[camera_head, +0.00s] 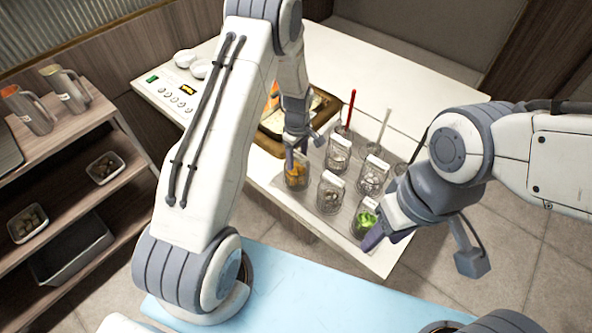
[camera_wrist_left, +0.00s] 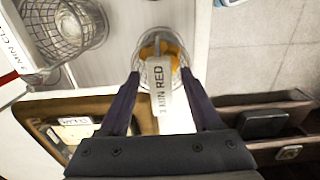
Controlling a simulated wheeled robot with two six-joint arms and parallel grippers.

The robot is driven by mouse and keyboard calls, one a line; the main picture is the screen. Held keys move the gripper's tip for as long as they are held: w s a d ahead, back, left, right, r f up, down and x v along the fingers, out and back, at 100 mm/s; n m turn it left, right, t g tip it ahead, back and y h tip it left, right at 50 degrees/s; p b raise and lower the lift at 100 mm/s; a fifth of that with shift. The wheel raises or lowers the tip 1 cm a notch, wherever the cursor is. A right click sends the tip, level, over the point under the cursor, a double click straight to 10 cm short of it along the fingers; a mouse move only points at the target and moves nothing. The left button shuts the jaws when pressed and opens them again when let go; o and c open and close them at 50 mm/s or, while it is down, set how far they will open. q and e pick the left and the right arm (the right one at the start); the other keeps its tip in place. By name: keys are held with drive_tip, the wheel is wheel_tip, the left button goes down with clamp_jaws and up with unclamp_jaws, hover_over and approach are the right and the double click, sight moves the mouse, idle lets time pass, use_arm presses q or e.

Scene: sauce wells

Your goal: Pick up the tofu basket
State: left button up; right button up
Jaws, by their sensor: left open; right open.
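Several small wire baskets stand on the counter's grey strip. One basket with orange pieces (camera_head: 296,180) is at the front left; it also shows in the left wrist view (camera_wrist_left: 148,52), with a white tag reading "3 MIN RED" (camera_wrist_left: 168,95). Others are a front middle basket with pale contents (camera_head: 329,200), a back left basket (camera_head: 338,156), a back right basket (camera_head: 371,182) and a basket with green pieces (camera_head: 364,222). I cannot tell which holds tofu. My left gripper (camera_head: 294,140) is open above the orange basket, fingers either side of its tag. My right gripper (camera_head: 424,248) is open beside the green basket.
A brown-rimmed tray (camera_head: 271,140) lies behind the orange basket. A red-handled utensil (camera_head: 350,108) and a pale-handled one (camera_head: 383,128) stand at the back. The counter (camera_head: 385,80) is clear behind.

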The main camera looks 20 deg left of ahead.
use_arm(q)
clamp_jaws()
